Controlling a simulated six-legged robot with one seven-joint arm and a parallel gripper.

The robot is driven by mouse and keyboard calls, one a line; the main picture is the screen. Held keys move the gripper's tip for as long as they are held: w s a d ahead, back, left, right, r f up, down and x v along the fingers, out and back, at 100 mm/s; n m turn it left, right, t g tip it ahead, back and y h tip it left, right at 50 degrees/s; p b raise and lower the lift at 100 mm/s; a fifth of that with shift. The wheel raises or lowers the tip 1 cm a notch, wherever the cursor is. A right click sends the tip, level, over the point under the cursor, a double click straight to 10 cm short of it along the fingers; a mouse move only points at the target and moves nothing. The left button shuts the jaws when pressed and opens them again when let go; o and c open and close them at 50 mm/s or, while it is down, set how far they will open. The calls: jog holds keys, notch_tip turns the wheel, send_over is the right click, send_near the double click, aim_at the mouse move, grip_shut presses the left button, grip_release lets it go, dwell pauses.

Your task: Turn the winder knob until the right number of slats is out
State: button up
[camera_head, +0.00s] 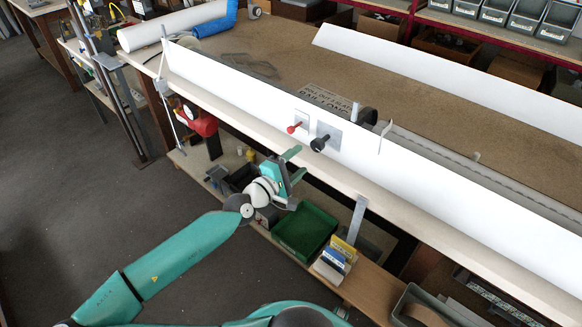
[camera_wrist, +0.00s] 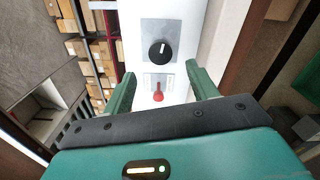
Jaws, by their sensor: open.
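The winder knob (camera_head: 320,143) is black and sits on a grey square plate on the front of a long white panel (camera_head: 230,90). In the wrist view the knob (camera_wrist: 160,52) is round, with a white mark pointing nearly up. A red lever (camera_head: 293,128) is beside it on a smaller plate; the lever (camera_wrist: 158,96) also shows in the wrist view, below the knob. My gripper (camera_head: 296,164) is open and empty, in front of the panel and apart from both controls. In the wrist view its fingers (camera_wrist: 161,80) stand either side of the red lever. I cannot count any slats.
Behind the panel, a dark roll (camera_head: 368,115) and a long grey profile (camera_head: 480,170) lie on the brown bench (camera_head: 270,50). A green crate (camera_head: 304,232) and books (camera_head: 336,258) stand on the shelf below. A metal bracket (camera_head: 356,215) hangs at the bench front.

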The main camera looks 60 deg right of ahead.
jog(key=shift+w+a, duration=0.15)
jog(key=shift+a, duration=0.9)
